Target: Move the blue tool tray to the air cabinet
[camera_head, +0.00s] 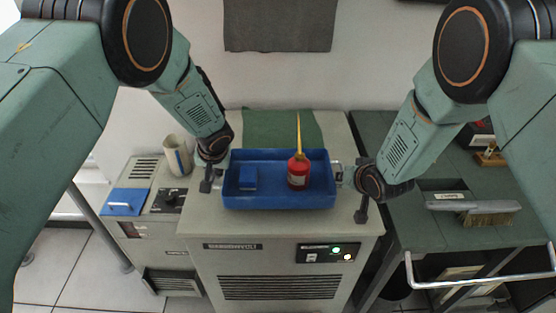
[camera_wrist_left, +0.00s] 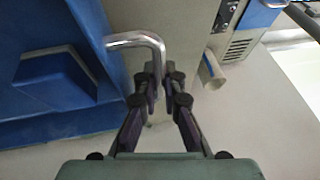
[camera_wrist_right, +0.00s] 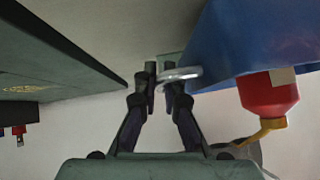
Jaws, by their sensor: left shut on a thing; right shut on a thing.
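The blue tool tray (camera_head: 280,202) is level over the top of the large grey cabinet (camera_head: 275,255) in the head view. I cannot tell whether it touches the top. It holds a small blue block (camera_head: 248,178) and an upright red bottle (camera_head: 298,174) with a yellow spout. My left gripper (camera_head: 207,182) is shut on the tray's left metal handle, also seen in the left wrist view (camera_wrist_left: 142,38). My right gripper (camera_head: 362,208) is at the other end, shut on the right handle, seen in the right wrist view (camera_wrist_right: 182,73).
A green cart (camera_head: 430,230) with a brush (camera_head: 488,214) and a metal rail stands at right. A green cloth (camera_head: 270,128) lies behind the tray.

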